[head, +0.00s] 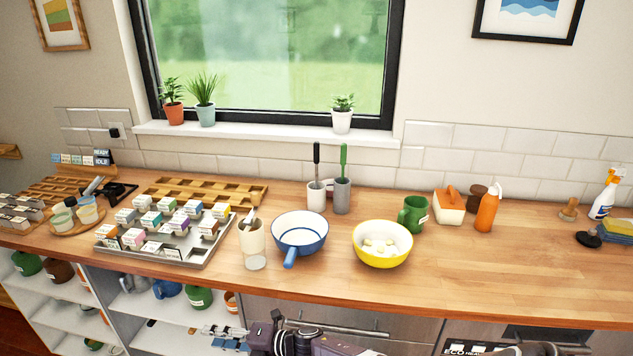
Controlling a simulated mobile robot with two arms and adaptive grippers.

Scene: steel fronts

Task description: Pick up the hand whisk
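I cannot make out a hand whisk for certain. A tall black handle (316,160) stands up from a white pot, and a green handle (343,162) from a grey pot; their lower ends are hidden inside. A short grey utensil end (251,216) leans out of a cream cup (251,239). My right gripper (218,338) is low at the bottom of the head view, in front of the counter and the open shelves, pointing left. Its fingers look apart, with nothing seen between them. It is well away from the pots. My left gripper is not in view.
On the wooden counter (520,270) stand a blue-rimmed pan (299,229), a yellow bowl (389,259), a green mug (412,214), an orange bottle (487,211) and a tray of small boxes (196,255). The counter's right front is clear.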

